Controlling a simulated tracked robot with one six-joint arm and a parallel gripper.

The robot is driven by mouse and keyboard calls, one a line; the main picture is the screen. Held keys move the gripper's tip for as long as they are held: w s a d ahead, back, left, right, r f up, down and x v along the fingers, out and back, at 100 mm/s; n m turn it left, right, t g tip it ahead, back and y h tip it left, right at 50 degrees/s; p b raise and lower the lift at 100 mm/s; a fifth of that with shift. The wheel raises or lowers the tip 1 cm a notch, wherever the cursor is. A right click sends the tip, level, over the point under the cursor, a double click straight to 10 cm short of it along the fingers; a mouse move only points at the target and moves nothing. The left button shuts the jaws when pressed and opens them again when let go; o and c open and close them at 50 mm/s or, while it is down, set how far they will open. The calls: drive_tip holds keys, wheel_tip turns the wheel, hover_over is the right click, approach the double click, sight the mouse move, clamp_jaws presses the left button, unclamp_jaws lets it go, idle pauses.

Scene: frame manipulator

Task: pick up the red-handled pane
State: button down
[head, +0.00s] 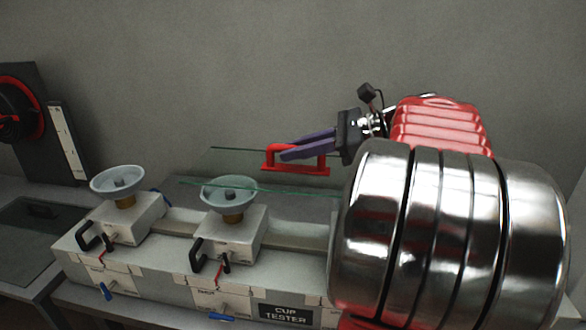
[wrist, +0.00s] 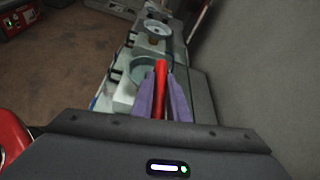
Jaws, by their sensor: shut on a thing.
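The red handle (head: 318,169) of the clear glass pane (head: 225,170) is between the purple fingers of my gripper (head: 290,150) in the head view. My gripper is shut on this handle. The pane is see-through with green edges and appears raised over the cup tester, overlapping the right cup in the picture. In the wrist view, the red handle (wrist: 160,85) runs between the two purple fingers (wrist: 160,100). The pane itself is hard to make out there. My arm hides the pane's right end in the head view.
The white cup tester (head: 150,265) stands below, with a left cup (head: 118,182) and a right cup (head: 228,194) on blocks with black handles. A dark panel with a red ring (head: 20,105) stands at the left. The grey wall is behind.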

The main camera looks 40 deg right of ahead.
drive_tip(key=shift+r, duration=1.9)
drive_tip(key=shift+s, duration=0.2)
